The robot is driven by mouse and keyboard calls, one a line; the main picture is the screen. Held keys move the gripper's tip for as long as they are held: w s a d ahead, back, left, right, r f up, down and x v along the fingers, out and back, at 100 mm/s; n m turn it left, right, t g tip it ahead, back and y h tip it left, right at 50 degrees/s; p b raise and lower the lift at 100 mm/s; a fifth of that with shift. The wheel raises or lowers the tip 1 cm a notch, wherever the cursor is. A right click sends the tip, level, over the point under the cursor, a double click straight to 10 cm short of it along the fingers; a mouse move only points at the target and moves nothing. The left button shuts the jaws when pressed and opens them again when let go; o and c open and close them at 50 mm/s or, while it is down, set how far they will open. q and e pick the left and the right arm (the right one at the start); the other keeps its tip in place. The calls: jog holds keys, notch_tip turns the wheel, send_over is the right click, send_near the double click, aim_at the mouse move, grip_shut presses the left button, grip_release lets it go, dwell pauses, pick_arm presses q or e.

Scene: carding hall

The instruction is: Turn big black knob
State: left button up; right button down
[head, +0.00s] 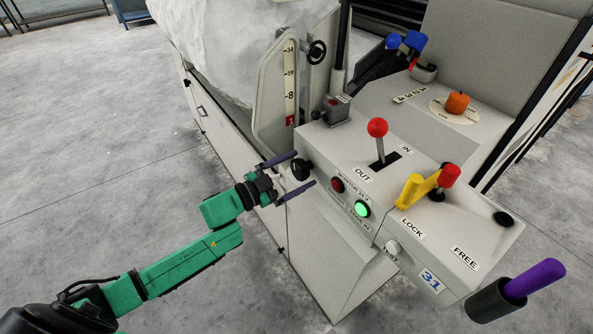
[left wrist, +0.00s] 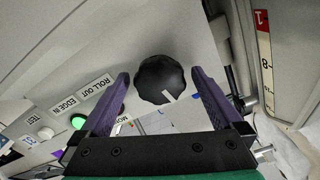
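The big black knob (head: 301,169) sits on the left side face of the light grey machine console. In the left wrist view the knob (left wrist: 161,80) is round with a scalloped edge and a small pale mark near its lower rim. My left gripper (head: 304,168) is open, with one purple finger above the knob and one below it. In the left wrist view the fingers of the left gripper (left wrist: 160,74) stand either side of the knob, with gaps showing, so they are not closed on it. My right gripper is not in view.
Next to the knob are a red button (head: 337,185) and a lit green button (head: 362,209). The console top carries a red-balled lever (head: 377,128), a yellow handle (head: 410,190) and a red-topped lever (head: 449,175). A black handwheel (head: 316,51) is behind. Floor at left is clear.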

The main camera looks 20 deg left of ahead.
pick_arm(q)
jog(key=p+v, duration=0.1)
jog(key=v, duration=1.3)
jog(key=shift+s+p, duration=0.3)
jog(key=shift+a, duration=0.15)
jog(key=p+x, duration=0.4)
jog(key=x, duration=1.1)
jog(key=shift+w+r+p, duration=0.1)
jog(key=shift+w+p, duration=0.05)
jog(key=shift+p, duration=0.15)
jog(key=shift+c, duration=0.3)
